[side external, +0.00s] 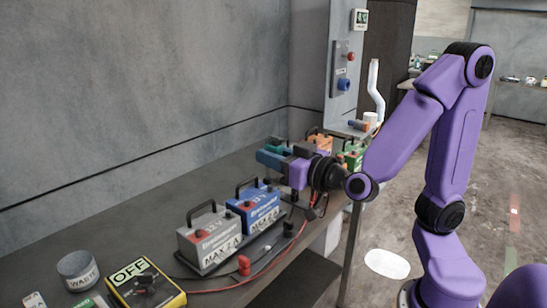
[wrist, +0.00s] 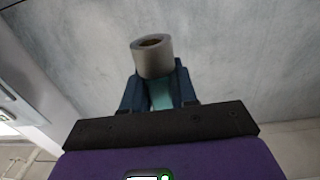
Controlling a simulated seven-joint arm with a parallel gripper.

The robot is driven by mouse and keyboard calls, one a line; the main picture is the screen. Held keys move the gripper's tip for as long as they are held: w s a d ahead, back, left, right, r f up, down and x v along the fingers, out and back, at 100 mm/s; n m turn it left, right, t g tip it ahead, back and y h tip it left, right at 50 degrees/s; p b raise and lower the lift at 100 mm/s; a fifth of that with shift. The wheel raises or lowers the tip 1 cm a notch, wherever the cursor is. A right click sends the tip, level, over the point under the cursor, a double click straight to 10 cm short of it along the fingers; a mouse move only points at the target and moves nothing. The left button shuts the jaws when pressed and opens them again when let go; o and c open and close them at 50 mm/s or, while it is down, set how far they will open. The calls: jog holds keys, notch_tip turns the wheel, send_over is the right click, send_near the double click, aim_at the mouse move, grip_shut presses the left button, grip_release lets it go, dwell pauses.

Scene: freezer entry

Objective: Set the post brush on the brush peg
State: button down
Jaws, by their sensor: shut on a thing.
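My gripper (side external: 270,157) is above the back part of the bench, with its fingers pointing left toward the wall. In the wrist view my gripper (wrist: 160,92) is shut on the post brush (wrist: 153,57). The brush shows as a grey cylinder with a brownish hollow end, beyond the fingertips, with a pale green part between the dark blue-green fingers. In the side view I cannot make out the brush apart from the fingers. I cannot pick out the brush peg for certain in either view.
A grey battery (side external: 208,238) and a blue battery (side external: 254,207) stand on the bench. Orange and green batteries (side external: 353,156) are behind my gripper. A yellow OFF box (side external: 146,285) and waste cup (side external: 77,270) are at front left.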

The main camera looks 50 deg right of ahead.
jog(key=w+f, duration=0.3)
jog(key=f, duration=0.7)
send_over(268, 247)
jog(key=shift+y, duration=0.3)
jog(key=shift+f, duration=4.35)
jog(key=shift+f, duration=0.1)
jog(key=shift+f, duration=1.9)
jog(key=shift+f, duration=1.35)
